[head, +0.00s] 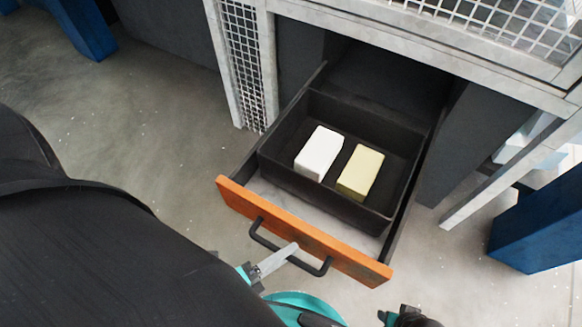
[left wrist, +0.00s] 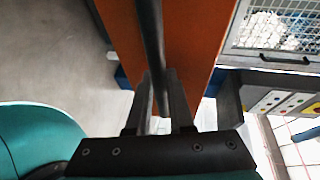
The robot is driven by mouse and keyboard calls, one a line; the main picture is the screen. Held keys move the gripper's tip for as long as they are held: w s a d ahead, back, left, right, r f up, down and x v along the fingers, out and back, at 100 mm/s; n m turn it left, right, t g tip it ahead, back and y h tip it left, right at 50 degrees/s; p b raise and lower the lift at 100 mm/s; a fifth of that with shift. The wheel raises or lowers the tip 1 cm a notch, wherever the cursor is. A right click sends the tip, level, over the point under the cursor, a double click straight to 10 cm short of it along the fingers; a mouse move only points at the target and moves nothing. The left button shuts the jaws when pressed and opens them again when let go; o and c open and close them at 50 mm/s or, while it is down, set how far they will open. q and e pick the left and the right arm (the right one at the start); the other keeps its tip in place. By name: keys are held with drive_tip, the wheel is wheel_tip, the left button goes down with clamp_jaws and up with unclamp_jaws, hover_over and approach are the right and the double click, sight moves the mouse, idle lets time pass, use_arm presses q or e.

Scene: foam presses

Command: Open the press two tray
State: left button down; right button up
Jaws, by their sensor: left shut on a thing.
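The press tray is a drawer with an orange front (head: 340,258) and stands pulled out of the press frame in the head view. Its black bar handle (head: 262,238) is on the front. My left gripper (head: 288,250) is shut on the handle; in the left wrist view its fingers (left wrist: 160,95) lie on either side of the dark bar (left wrist: 150,35). A black bin (head: 310,194) sits inside the drawer. It holds a white block (head: 318,152) and a pale yellow block (head: 361,173). A dark part at the bottom edge, seemingly my right gripper (head: 408,317), is mostly cut off.
The grey press frame (head: 440,50) with wire mesh surrounds the drawer opening. Blue legs (head: 542,222) stand at the right and upper left. Grey floor is clear left of the drawer. The left wrist view shows a panel with coloured buttons (left wrist: 272,100).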

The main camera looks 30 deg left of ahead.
use_arm(q)
drive_tip(key=shift+s, duration=0.1)
drive_tip(key=c, duration=0.8)
unclamp_jaws()
drive_tip(key=shift+s+a, duration=0.1)
drive_tip(key=shift+s, duration=0.15)
drive_tip(key=p+v, duration=0.2)
drive_tip(key=v, duration=1.2)
drive_tip(key=shift+s+a, duration=0.25)
drive_tip(key=shift+s, duration=0.05)
use_arm(e)
drive_tip(key=f, duration=0.1)
drive_tip(key=s+d+f, duration=0.1)
drive_tip(key=f, duration=0.2)
drive_tip(key=shift+s+d, duration=0.2)
drive_tip(key=shift+s, duration=0.15)
use_arm(q)
drive_tip(key=shift+r, duration=0.1)
